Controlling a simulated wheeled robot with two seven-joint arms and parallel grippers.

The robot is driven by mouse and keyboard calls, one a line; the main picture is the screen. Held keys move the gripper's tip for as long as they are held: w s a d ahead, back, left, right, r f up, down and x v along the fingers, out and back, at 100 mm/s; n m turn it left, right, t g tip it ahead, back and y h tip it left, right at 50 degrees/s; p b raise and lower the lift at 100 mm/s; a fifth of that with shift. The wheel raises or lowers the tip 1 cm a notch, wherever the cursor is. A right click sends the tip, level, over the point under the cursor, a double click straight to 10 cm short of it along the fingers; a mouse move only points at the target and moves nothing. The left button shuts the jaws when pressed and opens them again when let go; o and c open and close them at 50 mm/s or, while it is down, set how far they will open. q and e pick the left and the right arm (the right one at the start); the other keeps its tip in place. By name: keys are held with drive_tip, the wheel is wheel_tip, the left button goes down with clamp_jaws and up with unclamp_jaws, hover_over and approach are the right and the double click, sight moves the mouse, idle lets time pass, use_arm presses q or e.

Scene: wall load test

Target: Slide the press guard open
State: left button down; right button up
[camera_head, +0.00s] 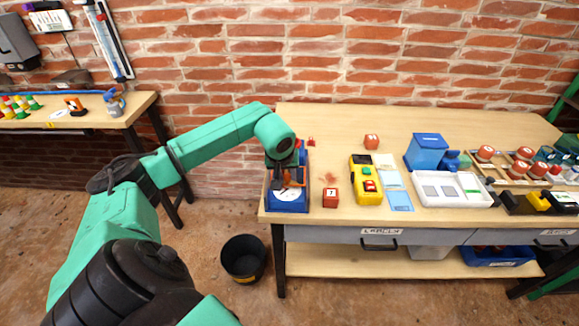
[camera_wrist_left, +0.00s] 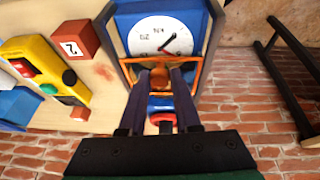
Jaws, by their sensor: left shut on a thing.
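The blue press (camera_head: 287,203) stands at the left front end of the long workbench, with a round white dial on its front. In the left wrist view the press (camera_wrist_left: 135,15) shows its dial and an orange guard frame (camera_wrist_left: 188,62) below the dial. My left gripper (camera_wrist_left: 160,75) is shut on a small orange knob-like handle at the guard. In the head view the left gripper (camera_head: 286,180) is at the press, and its fingertips are partly hidden by the arm and press parts. My right gripper is not in view.
A red numbered block (camera_head: 330,197) and a yellow control box (camera_head: 366,181) stand right of the press. A blue box (camera_head: 426,151) and a white tray (camera_head: 452,189) are farther right. A black bin (camera_head: 243,258) is on the floor left of the bench.

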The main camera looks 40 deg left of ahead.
use_arm(q)
drive_tip(key=shift+s+d, duration=0.7)
drive_tip(key=shift+s, duration=0.2)
drive_tip(key=shift+s+d, duration=0.7)
drive_tip(key=shift+s, duration=0.2)
drive_tip(key=c, duration=0.7)
unclamp_jaws()
wheel_tip(320, 180, up, 7)
drive_tip(key=p, duration=0.4)
